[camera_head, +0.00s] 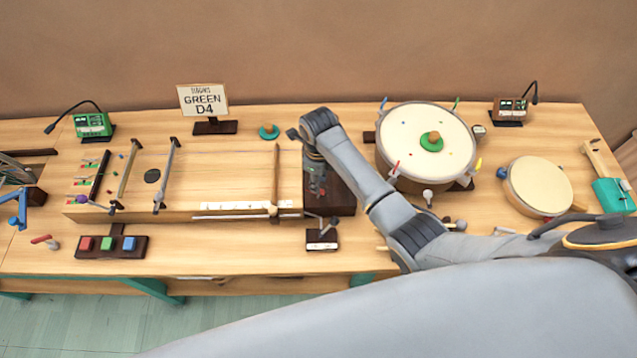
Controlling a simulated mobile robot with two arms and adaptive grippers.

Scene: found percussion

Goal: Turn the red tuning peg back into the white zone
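A red peg (395,168) stands at the near left rim of the large round drum (405,122), with a blue, a green and a yellow peg elsewhere around the rim. I cannot tell whether this is the tuning peg meant, and I see no white zone beside it. My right gripper (316,186) points down over the dark block (343,192) at the right end of the string board, left of the drum and apart from this peg. Small red and green bits show around its fingers, too small to make out. Whether it is open or shut is unclear. My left gripper is not in view.
The string board (240,172) lies left of my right arm, with a white scale strip (235,206) along its front. A three-button box (108,245) and a small lever stand (322,240) are in front. A smaller drum (540,186) stands right. A sign (203,101) stands behind.

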